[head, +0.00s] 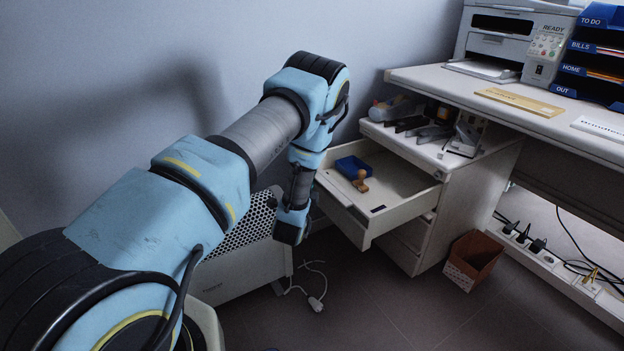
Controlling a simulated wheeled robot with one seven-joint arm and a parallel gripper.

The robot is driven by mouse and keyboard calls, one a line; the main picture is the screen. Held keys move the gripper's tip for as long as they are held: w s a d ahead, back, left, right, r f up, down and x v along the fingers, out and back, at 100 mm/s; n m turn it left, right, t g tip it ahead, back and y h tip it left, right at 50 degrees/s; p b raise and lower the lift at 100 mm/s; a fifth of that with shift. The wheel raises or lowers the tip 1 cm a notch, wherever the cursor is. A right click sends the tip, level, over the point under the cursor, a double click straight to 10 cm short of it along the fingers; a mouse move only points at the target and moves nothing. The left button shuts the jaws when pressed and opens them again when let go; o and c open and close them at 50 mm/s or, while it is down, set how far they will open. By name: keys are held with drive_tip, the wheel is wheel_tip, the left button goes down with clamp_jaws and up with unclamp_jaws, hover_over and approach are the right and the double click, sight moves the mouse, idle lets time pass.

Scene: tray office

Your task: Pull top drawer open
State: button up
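The top drawer (363,226) of a white drawer cabinet (470,200) under the desk stands pulled well out. Inside it lie a blue box (353,167), a wooden stamp (361,181) and a small dark item near the front. My arm reaches from the lower left and bends down just left of the drawer's front. My gripper is not clearly seen; the arm's lower end hides it, and I cannot tell whether it touches the drawer.
A white heater (245,262) stands against the wall behind my arm. A cardboard bin (473,260) stands on the floor right of the cabinet. A white plug and cord (315,302) lie on the floor. The desk (545,110) holds a printer (507,42) and blue trays (597,55).

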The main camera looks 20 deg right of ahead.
drive_tip(key=shift+o, duration=1)
drive_tip(key=p+v, duration=0.1)
drive_tip(key=v, duration=0.9)
drive_tip(key=shift+s+a, duration=0.25)
drive_tip(key=shift+s, duration=0.05)
